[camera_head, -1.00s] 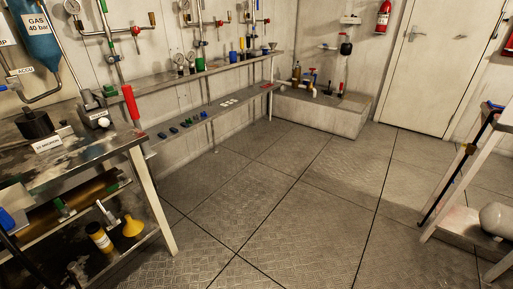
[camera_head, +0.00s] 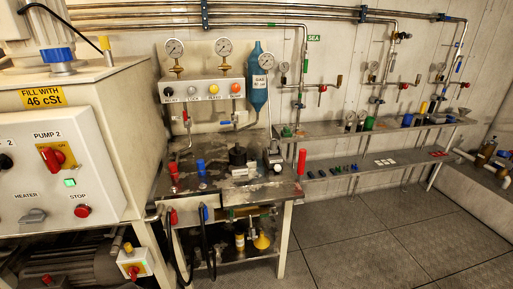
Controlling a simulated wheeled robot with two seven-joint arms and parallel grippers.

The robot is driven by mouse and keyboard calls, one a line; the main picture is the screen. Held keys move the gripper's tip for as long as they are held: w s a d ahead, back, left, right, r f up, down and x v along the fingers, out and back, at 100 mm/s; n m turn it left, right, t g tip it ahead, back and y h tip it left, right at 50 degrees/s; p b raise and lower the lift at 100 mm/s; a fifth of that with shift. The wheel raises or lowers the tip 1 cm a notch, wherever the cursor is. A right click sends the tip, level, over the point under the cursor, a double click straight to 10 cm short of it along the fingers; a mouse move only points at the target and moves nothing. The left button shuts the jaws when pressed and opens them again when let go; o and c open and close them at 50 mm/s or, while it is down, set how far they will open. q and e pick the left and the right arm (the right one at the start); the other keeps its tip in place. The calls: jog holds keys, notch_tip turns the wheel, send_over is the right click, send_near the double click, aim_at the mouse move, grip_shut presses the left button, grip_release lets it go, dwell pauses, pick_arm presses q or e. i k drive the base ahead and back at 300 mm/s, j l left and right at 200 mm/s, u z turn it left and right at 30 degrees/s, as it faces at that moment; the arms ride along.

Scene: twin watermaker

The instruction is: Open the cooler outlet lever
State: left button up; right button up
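I cannot tell which lever is the cooler outlet lever; no label for it is readable. Several valve handles show: a red handle (camera_head: 322,92) on the wall pipe under the SEA sign, another red handle (camera_head: 403,86) on the pipe to its right, and an upright red grip (camera_head: 301,162) at the workbench's right edge. A red fitting (camera_head: 173,172) and a blue fitting (camera_head: 200,167) stand on the bench's left. Neither of my grippers is in view.
A control cabinet (camera_head: 95,150) with a Pump 2 switch stands close at the left. The metal workbench (camera_head: 225,188) is in the middle, with gauges (camera_head: 224,47) above it. A long shelf (camera_head: 345,128) runs along the wall. The floor (camera_head: 380,245) at lower right is clear.

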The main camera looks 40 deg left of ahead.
aim_at(274, 213)
jog(key=u, duration=1.6)
